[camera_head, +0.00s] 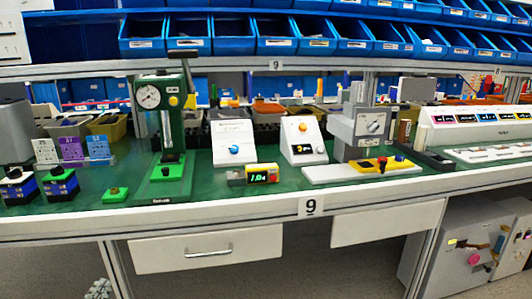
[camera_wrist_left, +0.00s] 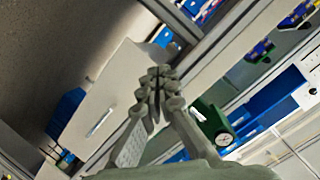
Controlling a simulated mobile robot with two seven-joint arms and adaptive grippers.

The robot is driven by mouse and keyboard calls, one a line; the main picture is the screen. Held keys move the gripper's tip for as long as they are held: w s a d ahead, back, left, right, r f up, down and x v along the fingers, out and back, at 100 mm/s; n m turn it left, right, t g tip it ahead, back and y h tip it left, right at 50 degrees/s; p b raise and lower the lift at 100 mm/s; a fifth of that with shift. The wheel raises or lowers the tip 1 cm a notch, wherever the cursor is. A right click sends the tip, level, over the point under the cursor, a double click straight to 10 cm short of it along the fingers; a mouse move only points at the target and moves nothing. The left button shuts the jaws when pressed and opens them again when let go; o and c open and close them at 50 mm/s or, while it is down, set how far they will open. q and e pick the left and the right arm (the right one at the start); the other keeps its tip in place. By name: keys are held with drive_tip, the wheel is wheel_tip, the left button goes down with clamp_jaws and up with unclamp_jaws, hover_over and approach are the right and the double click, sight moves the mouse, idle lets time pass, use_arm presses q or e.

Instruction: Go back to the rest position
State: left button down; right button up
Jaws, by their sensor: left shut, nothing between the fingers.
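My left gripper (camera_head: 98,289) shows only as grey fingertips at the bottom left edge of the head view, low in front of the workbench. In the left wrist view its fingers (camera_wrist_left: 159,75) are together with nothing between them, and the bench front lies beyond them. The rotary switch box, white with a blue knob (camera_head: 235,149), stands on the green bench top in the head view, well away from the gripper. My right gripper is in neither view.
The bench's white front edge (camera_head: 400,198) and a drawer (camera_head: 206,250) are near the gripper's height. A green press (camera_head: 170,130) stands left of the switch box. Another white box (camera_head: 302,140) and a grey machine (camera_head: 362,130) stand to its right. A grey cabinet (camera_head: 470,245) is at lower right.

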use_arm(q)
drive_tip(key=s+d+f+g+h, duration=0.1)
drive_tip(key=s+d+f+g, duration=0.2)
drive_tip(key=s+f, duration=0.4)
drive_tip(key=s+d+f+n+g+h, duration=0.1)
drive_tip(key=s+d+f+g, duration=0.2)
drive_tip(key=s+f, duration=0.3)
drive_tip(key=s+d+f+n+g+h, duration=0.1)
drive_tip(key=s+d+f+g, duration=0.3)
drive_tip(key=s+f, duration=0.3)
wheel_tip(320, 180, down, 5)
drive_tip(key=shift+s+g+p, duration=0.3)
drive_tip(key=shift+g+p, duration=0.15)
drive_tip(key=shift+g, duration=0.25)
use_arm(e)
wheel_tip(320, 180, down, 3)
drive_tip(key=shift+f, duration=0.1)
